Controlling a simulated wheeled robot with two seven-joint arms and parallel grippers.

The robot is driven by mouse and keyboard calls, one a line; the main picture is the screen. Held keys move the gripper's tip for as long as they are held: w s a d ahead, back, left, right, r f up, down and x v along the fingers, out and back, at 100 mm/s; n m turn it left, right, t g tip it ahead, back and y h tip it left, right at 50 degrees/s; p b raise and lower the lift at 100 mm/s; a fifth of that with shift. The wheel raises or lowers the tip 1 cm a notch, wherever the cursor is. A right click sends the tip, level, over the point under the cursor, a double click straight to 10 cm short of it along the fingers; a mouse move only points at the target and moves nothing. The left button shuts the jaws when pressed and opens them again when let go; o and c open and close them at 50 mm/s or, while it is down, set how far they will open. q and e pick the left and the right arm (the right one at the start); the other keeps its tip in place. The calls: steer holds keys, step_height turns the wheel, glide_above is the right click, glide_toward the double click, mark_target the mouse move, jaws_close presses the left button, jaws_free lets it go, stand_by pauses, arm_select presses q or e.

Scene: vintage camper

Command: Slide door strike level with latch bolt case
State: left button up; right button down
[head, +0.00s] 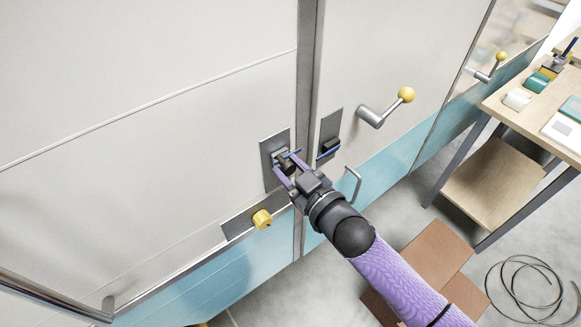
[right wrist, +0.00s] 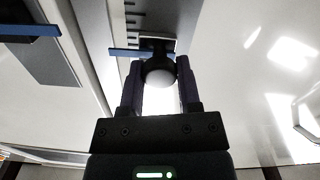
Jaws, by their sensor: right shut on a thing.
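The door strike (head: 279,156) is a dark block with a blue bar on a grey plate left of the door seam. It also shows at the top of the right wrist view (right wrist: 146,45). My right gripper (head: 287,167) is shut on its round dark knob (right wrist: 160,72). The latch bolt case (head: 331,146) is a dark block with a blue bar on the plate right of the seam. Its blue bar shows at the left of the wrist view (right wrist: 28,30). The two bars look out of line, the strike's appearing higher on the wall. My left gripper is out of view.
A grey lever with a yellow ball (head: 405,95) and a grey pull handle (head: 353,185) stick out on the right. A yellow knob (head: 262,219) sits below the strike. A wooden bench (head: 530,110) stands at the right; a cable (head: 525,285) lies on the floor.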

step_height(320, 180, down, 3)
steer(key=shift+f+b, duration=0.15)
steer(key=shift+b, duration=1)
steer(key=shift+c, duration=1.5)
jaws_free()
steer(key=v, duration=1)
steer(key=shift+p, duration=0.3)
